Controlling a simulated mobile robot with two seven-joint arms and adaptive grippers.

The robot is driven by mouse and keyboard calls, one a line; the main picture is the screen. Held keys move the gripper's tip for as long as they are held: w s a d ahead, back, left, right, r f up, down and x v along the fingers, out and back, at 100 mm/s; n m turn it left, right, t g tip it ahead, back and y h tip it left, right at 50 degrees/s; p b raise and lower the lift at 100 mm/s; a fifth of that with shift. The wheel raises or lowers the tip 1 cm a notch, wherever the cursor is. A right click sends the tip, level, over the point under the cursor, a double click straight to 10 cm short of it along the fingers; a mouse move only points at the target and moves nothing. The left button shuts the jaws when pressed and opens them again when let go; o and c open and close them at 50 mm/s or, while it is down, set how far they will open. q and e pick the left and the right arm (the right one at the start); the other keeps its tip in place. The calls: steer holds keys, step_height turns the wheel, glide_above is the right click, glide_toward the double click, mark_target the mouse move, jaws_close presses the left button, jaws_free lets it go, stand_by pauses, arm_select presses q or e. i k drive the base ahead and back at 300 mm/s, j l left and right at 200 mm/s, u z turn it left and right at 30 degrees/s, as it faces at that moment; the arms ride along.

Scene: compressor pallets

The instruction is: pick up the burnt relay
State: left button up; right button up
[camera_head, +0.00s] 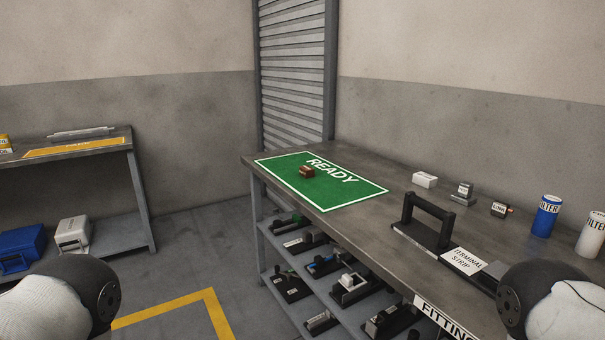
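A small reddish-brown block (307,171) sits on the green READY mat (340,200) at the left end of the grey workbench. It may be the relay; no label or burn mark can be made out on it. Only rounded links of my two arms show at the lower corners; neither gripper is in view.
A black handle frame (427,220) and a TERMINAL STRIP holder (465,262) stand near the bench's front edge. Blue (546,216) and white (592,235) filter cans stand right. The shelves below hold several parts. Another bench (75,155) is at left; floor between is clear.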

mark_target(308, 171)
steer(key=i+j+z, duration=0.7)
steer(key=i+j, duration=0.3)
steer(key=j, duration=0.15)
